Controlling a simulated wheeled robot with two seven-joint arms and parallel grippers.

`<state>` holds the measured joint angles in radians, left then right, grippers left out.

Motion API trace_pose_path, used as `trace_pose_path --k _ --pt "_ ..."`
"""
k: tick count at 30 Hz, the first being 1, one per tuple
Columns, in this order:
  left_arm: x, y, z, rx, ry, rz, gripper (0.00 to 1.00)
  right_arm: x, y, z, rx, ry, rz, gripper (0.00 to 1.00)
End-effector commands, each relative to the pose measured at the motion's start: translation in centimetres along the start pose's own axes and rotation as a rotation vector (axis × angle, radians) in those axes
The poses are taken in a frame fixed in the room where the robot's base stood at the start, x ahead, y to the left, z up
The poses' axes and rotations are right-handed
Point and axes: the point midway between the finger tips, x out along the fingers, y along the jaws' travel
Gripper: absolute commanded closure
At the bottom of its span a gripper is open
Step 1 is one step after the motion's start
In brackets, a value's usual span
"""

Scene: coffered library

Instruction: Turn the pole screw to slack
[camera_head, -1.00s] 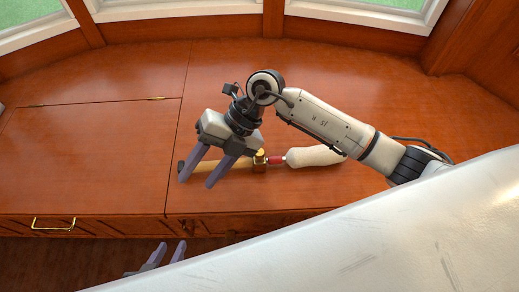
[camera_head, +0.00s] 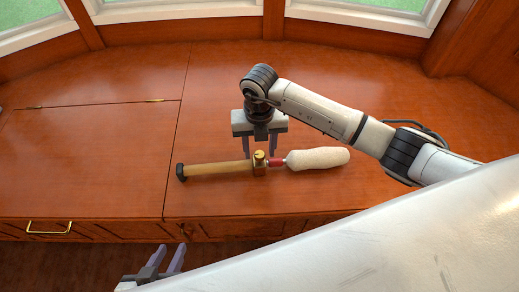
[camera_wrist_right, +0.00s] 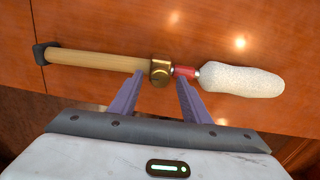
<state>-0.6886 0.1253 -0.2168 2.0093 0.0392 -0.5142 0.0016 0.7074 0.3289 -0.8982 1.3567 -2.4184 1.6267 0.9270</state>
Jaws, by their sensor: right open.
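A pole lies on the wooden cabinet top. It has a wooden shaft (camera_head: 215,170) with a black end cap at the left. A brass collar with a round screw knob (camera_head: 259,156) sits at its right end. A red section and a white fuzzy roller (camera_head: 318,158) extend to the right of the collar. My right gripper (camera_head: 260,152) points down just behind the collar, open and empty. In the right wrist view, its fingertips (camera_wrist_right: 161,78) lie on either side of the brass collar (camera_wrist_right: 160,71). Contact cannot be told. My left gripper (camera_head: 171,246) is open, low at the front edge.
The cabinet top (camera_head: 100,160) has a panel seam and hinges at left. A brass drawer handle (camera_head: 49,228) is on the front at left. Windows stand along the back. The top is clear around the pole. A large white surface fills the lower right of the head view.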

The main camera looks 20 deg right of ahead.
Motion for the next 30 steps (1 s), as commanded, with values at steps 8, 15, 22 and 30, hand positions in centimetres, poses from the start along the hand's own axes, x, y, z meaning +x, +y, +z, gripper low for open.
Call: trace_pose_path --k 8,15,22,30 --pt "-0.11 0.01 0.46 0.0 -0.008 0.001 0.69 0.67 0.01 0.01 0.0 0.0 0.001 0.57" --pt "-0.13 -0.07 0.4 0.003 -0.007 0.0 0.69 0.66 0.01 0.0 0.0 0.0 0.001 0.8" --pt "-0.1 -0.11 0.31 0.004 -0.005 0.0 0.69 0.65 0.0 0.0 -0.003 0.0 0.001 0.98" --pt "0.22 -0.23 -0.05 0.005 0.005 -0.002 0.69 0.68 -0.05 0.05 -0.074 -0.001 0.0 0.98"
